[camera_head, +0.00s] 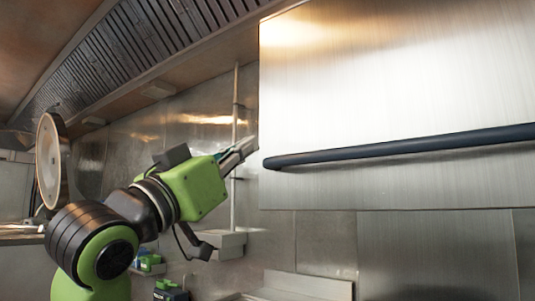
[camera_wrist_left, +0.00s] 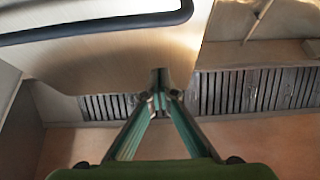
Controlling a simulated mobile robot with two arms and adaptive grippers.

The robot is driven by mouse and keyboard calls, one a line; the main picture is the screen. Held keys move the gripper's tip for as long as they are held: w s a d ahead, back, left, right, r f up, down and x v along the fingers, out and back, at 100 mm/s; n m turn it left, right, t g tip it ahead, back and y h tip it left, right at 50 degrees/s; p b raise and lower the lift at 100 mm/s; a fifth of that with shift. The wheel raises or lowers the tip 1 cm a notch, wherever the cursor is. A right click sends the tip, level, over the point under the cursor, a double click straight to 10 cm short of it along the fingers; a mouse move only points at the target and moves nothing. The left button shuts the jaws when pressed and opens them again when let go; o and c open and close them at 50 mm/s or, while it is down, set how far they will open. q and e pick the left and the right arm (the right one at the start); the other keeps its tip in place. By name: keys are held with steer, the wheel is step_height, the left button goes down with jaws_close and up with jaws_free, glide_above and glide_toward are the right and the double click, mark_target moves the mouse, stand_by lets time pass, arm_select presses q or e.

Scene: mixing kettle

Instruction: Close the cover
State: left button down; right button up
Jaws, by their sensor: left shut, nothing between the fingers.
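The cover (camera_head: 400,90) looks like a large brushed-metal panel standing raised on the right of the head view. A dark bar handle (camera_head: 400,148) runs across it. My left gripper (camera_head: 250,146) is shut and empty, with its fingertips at the panel's left edge, close to the left end of the bar. I cannot tell whether they touch the panel. In the left wrist view the closed fingertips (camera_wrist_left: 160,85) overlap the panel's edge (camera_wrist_left: 110,62), and the bar (camera_wrist_left: 100,28) shows at upper left, apart from the fingers. My right gripper is not in view.
A ventilation hood (camera_head: 150,45) with slatted filters hangs overhead. A round metal disc (camera_head: 48,160) stands at far left. A thin vertical pole (camera_head: 234,170) and a small wall box (camera_head: 222,243) are behind my arm. Green and dark items (camera_head: 170,290) sit low in the background.

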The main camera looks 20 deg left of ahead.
arm_select(q)
steer(key=p+x, duration=0.2)
steer(key=x, duration=0.8)
steer(key=f, duration=0.3)
steer(key=f+b, duration=0.1)
steer(key=shift+w+d+f, duration=0.1)
steer(key=shift+w+f, duration=0.05)
steer(key=shift+w, duration=0.2)
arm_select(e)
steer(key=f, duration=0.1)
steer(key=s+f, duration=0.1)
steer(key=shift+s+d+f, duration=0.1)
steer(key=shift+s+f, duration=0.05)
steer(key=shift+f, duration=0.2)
